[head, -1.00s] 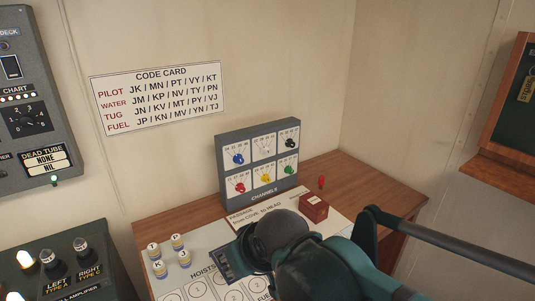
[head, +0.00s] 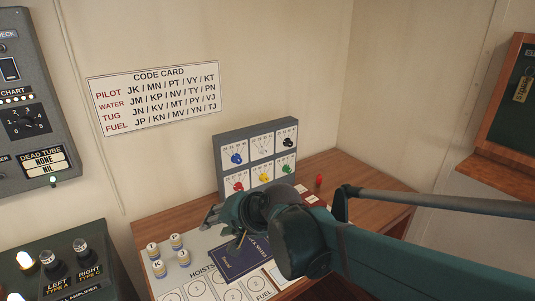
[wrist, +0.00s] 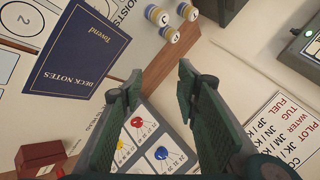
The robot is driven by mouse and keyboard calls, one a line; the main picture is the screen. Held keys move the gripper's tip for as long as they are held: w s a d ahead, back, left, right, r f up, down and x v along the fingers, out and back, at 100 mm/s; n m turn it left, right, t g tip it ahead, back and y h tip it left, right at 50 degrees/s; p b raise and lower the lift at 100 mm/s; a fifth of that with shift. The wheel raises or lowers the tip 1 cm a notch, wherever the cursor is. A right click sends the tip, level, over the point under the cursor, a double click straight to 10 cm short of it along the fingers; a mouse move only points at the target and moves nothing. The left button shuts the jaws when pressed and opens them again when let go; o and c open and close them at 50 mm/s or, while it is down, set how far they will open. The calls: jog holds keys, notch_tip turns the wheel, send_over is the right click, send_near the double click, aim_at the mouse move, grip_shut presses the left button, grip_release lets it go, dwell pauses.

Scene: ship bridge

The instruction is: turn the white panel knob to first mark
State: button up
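The grey channel panel (head: 249,129) stands at the back of the desk with two rows of coloured knobs. The white panel knob (head: 264,151) is top middle, between the blue knob (head: 237,158) and the black knob (head: 288,143). Its exact pointing is too small to tell. My gripper (head: 226,228) is in front of and below the panel, apart from it. In the wrist view my gripper (wrist: 150,84) has its two fingers wide apart with nothing between the tips. Red, yellow and blue knobs show beyond the fingers there; the white knob is not seen in that view.
A dark blue Deck Notes book (head: 238,262) lies on the desk below my gripper. Several small labelled cylinders (head: 177,241) stand at left. A red box (wrist: 40,158) and a small red object (head: 319,181) are at right. A code card (head: 155,98) hangs on the wall.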

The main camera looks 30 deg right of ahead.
jog(key=w+d+r+m+t, duration=0.25)
jog(key=w+d+m, duration=0.25)
jog(key=w+m, duration=0.25)
jog(key=m+t+h+p, duration=0.3)
jog(key=m+t, duration=0.4)
jog(key=m, duration=1.1)
send_near(266, 153)
jog(key=shift+w+r+g, duration=0.25)
jog(key=shift+w+r, duration=0.05)
jog(key=shift+w, duration=0.4)
jog(key=shift+w, duration=0.1)
jog(key=shift+w+d+b, duration=0.2)
jog(key=shift+w+b, duration=0.3)
jog(key=shift+w, duration=3.3)
jog(key=c, duration=0.9)
